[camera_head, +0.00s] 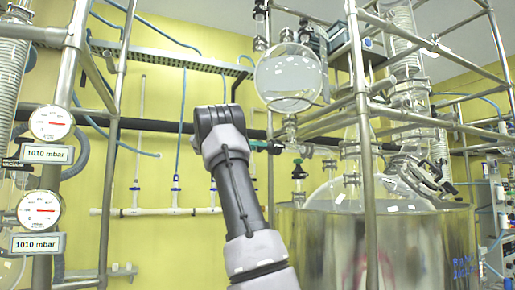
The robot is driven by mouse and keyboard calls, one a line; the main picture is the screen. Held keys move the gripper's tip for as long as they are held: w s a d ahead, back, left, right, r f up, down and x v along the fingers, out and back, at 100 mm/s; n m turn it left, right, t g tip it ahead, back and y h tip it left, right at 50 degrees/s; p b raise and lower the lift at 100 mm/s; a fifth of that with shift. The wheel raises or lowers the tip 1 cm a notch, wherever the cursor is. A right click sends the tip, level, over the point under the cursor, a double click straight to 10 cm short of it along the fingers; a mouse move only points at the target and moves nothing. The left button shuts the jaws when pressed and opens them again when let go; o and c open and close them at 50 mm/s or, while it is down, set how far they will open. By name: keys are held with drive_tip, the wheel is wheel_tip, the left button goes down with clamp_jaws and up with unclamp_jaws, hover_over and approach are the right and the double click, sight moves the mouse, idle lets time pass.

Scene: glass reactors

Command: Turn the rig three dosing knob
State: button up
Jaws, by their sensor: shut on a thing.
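My arm rises from the bottom middle, and its wrist stands left of the round glass flask (288,79). My gripper (259,145) shows only as a small dark shape to the right of the wrist, partly hidden by it. It is shut at the left end of the glass valve below the flask. A small dark green knob (275,149) shows there, at the gripper's tips. The knob's marking and how far it is turned are too small to tell.
A steel tube frame (362,120) with glassware stands at the right, over a large shiny metal vessel (420,240). Two pressure gauges (51,123) reading 1010 mbar hang at the left. A black pipe (150,125) crosses behind my arm. The yellow wall between is mostly open.

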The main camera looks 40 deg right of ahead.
drive_tip(key=m, duration=0.9)
drive_tip(key=shift+m, duration=0.3)
drive_tip(key=m, duration=0.4)
drive_tip(key=shift+m, duration=0.3)
drive_tip(key=m, duration=0.4)
drive_tip(key=shift+m, duration=0.3)
drive_tip(key=m, duration=0.5)
drive_tip(key=shift+w, duration=0.1)
drive_tip(key=m, duration=1.4)
